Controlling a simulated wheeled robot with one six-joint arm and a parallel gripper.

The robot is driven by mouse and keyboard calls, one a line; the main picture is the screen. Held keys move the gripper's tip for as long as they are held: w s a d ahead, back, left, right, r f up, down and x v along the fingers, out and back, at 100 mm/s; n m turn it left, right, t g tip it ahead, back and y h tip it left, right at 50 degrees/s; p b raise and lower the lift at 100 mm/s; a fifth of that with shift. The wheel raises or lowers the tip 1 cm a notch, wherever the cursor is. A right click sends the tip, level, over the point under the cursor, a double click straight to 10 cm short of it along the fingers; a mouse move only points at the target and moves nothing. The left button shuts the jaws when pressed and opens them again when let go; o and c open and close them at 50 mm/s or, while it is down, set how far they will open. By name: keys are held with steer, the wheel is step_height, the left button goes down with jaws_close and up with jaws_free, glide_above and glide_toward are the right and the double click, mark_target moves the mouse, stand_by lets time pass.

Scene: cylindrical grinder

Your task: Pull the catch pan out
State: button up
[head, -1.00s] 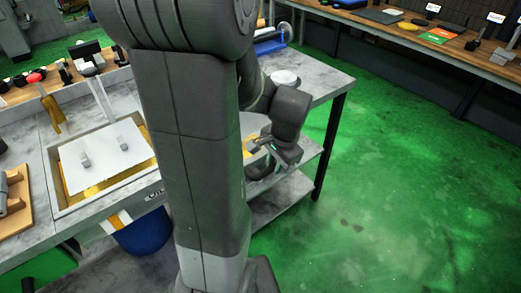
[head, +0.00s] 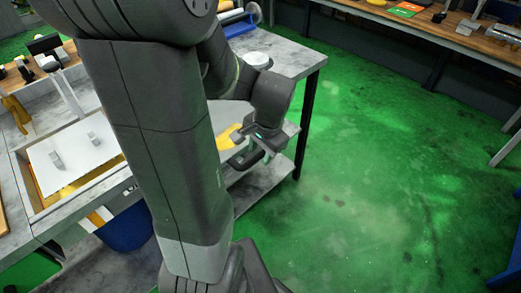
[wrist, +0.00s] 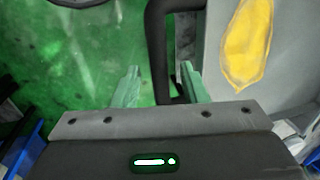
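The catch pan seems to be the grey flat surface with a yellow patch (wrist: 297,65) in the wrist view. The same yellow patch shows below the bench in the head view (head: 229,138), partly hidden by my arm. A black looped handle (wrist: 157,50) stands beside the grey surface in the wrist view. My gripper (wrist: 158,88) has its two greenish fingers apart, with the lower part of the black bar between them. I cannot see both fingers pressing on it. In the head view my gripper (head: 262,152) is beside the bench's lower shelf, near the yellow patch.
The grey bench (head: 290,58) has a dark leg (head: 308,120) just right of my gripper. A recessed tray with a white plate (head: 75,155) and a dark blue bin (head: 128,228) are at the left. Green floor (head: 385,190) on the right is clear.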

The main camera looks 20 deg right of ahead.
step_height(320, 180, up, 14)
steer(key=s+p, duration=0.1)
steer(key=s, duration=0.1)
steer(key=shift+s+d+f, duration=0.2)
steer(key=shift+s+d, duration=0.1)
steer(key=shift+d, duration=0.15)
steer(key=w+f, duration=0.1)
steer(key=f, duration=0.8)
steer(key=w+a+f+b, duration=0.1)
steer(key=f, duration=0.3)
steer(key=shift+w+f, duration=0.3)
steer(key=shift+f, duration=0.1)
steer(key=shift+w+r, duration=0.1)
steer(key=shift+w, duration=0.05)
